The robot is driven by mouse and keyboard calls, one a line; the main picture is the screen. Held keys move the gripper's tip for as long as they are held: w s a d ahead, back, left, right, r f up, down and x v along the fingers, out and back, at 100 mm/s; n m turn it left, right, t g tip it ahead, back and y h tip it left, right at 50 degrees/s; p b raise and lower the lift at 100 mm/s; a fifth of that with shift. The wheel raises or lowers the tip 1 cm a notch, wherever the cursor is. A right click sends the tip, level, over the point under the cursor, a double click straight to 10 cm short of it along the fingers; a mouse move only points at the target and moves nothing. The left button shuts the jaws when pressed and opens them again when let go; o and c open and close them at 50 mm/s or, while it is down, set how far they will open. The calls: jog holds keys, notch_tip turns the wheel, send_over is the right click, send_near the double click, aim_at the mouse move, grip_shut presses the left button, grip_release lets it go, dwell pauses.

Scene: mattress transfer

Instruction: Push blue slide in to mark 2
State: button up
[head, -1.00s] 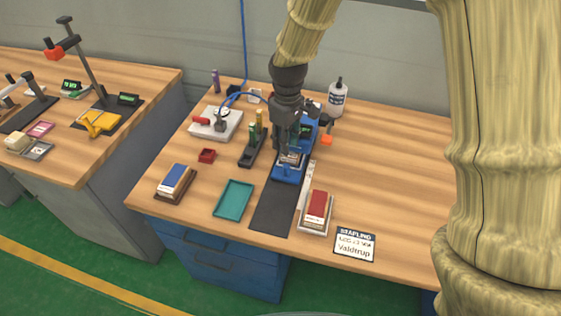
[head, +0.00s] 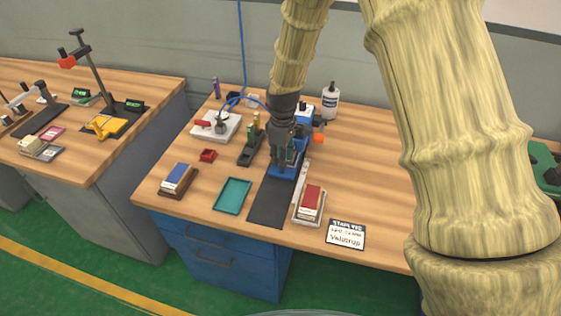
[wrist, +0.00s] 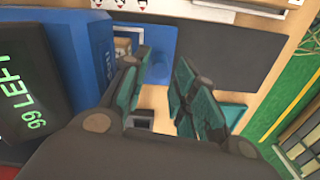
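A blue stapling unit (head: 302,128) stands on the workbench, with a low blue slide (head: 284,172) reaching out from its front over a black mat (head: 268,205). My gripper (head: 281,166) points down over this slide and hides part of it. In the wrist view, a flat blue part (wrist: 163,58) lies just beyond my fingers (wrist: 165,85), beside the unit's blue body (wrist: 85,40). The teal-padded fingers are apart with nothing seen between them. I cannot tell whether a finger touches the slide. Mark 2 cannot be made out.
A pale strip (head: 302,178) runs along the mat's right side. A red-topped stack (head: 311,202) and a sign (head: 345,235) are to the right. A teal tray (head: 232,196), a blue-topped stack (head: 176,179) and a small red box (head: 208,155) are to the left.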

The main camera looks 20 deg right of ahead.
jog(key=shift+s+f, duration=0.45)
jog(key=shift+s, duration=0.2)
jog(key=shift+w+a+f, duration=0.1)
jog(key=shift+w+f, duration=0.15)
jog(key=shift+f, duration=0.35)
jog(key=shift+w+f, duration=0.25)
jog(key=shift+f, duration=0.3)
jog(key=shift+s+f, duration=0.1)
jog(key=shift+f, duration=0.1)
